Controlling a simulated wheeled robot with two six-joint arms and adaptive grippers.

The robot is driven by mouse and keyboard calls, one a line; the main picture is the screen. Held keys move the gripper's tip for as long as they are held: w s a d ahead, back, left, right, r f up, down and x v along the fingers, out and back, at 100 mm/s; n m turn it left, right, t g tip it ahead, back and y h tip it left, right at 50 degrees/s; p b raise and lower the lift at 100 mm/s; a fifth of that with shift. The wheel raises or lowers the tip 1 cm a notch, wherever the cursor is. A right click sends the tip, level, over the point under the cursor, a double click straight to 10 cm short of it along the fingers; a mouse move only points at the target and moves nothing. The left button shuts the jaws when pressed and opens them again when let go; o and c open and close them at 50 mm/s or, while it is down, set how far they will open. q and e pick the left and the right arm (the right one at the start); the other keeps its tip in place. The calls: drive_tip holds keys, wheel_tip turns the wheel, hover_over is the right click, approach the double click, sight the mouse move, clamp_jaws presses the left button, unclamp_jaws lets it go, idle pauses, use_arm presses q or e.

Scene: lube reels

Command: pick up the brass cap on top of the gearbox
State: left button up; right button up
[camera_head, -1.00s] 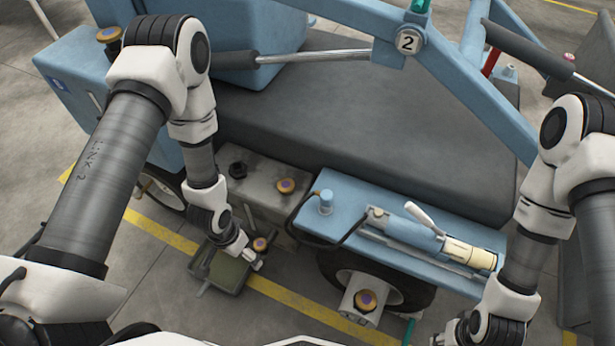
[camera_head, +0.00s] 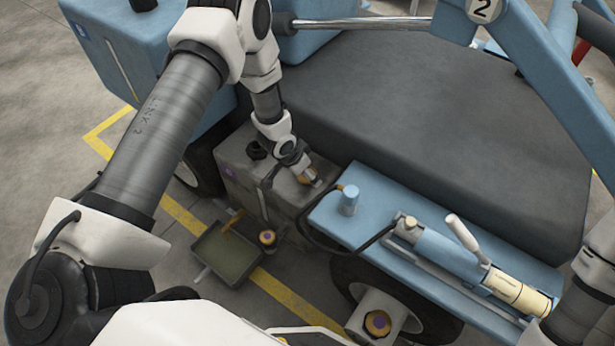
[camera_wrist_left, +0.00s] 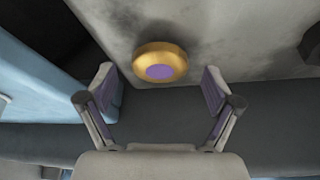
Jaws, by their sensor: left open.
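The brass cap (camera_head: 305,176) with a purple centre sits on the top of the grey gearbox (camera_head: 235,162), partly hidden by my left gripper (camera_head: 316,181) in the head view. In the left wrist view the cap (camera_wrist_left: 160,64) lies just beyond and roughly midway between the two spread fingers of my left gripper (camera_wrist_left: 159,86). The fingers are open and empty, and no contact with the cap shows. My right forearm comes in at the right edge of the head view, but its gripper is outside the picture.
A third brass cap (camera_head: 377,322) is on the wheel hub. A black plug (camera_head: 257,150) is on the gearbox. A blue shelf (camera_head: 372,211) carries a hand pump (camera_head: 440,247) to the right.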

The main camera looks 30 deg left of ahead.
use_arm(q)
drive_tip(key=shift+w+d+f, duration=0.1)
drive_tip(key=shift+w+f, duration=0.15)
drive_tip(key=shift+f, duration=0.3)
drive_tip(key=shift+s+r, duration=0.1)
drive_tip(key=c, duration=1.3)
drive_tip(key=shift+r, duration=0.1)
